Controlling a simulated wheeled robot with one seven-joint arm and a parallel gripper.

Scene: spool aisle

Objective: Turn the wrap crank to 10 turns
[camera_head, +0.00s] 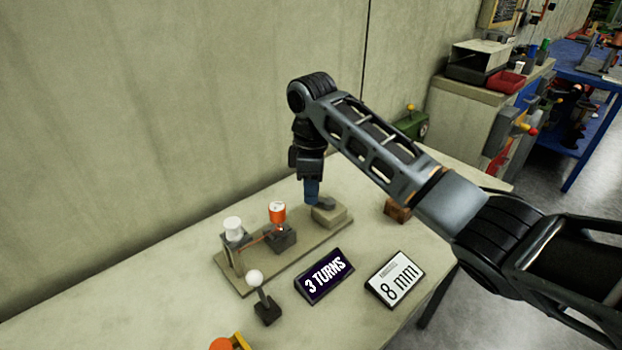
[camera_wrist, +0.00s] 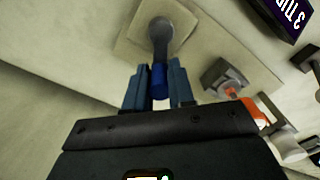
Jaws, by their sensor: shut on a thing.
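The wrap crank has a grey arm (camera_head: 325,203) on a square beige block (camera_head: 329,216) at the back right end of a board. In the wrist view the crank arm (camera_wrist: 160,38) ends in a blue handle (camera_wrist: 159,80). My gripper (camera_head: 312,190) points down over the crank. In the wrist view its two blue fingers (camera_wrist: 159,88) stand on either side of the handle, shut on it. In the head view the fingers hide the handle. A dark sign (camera_head: 324,276) reads "3 TURNS".
The board (camera_head: 290,260) also carries an orange spool (camera_head: 277,212) and a white spool (camera_head: 233,227). In front stand a white-knobbed lever (camera_head: 256,279) and an "8 mm" sign (camera_head: 392,278). A brown block (camera_head: 397,210) lies right of the crank. A wall rises behind.

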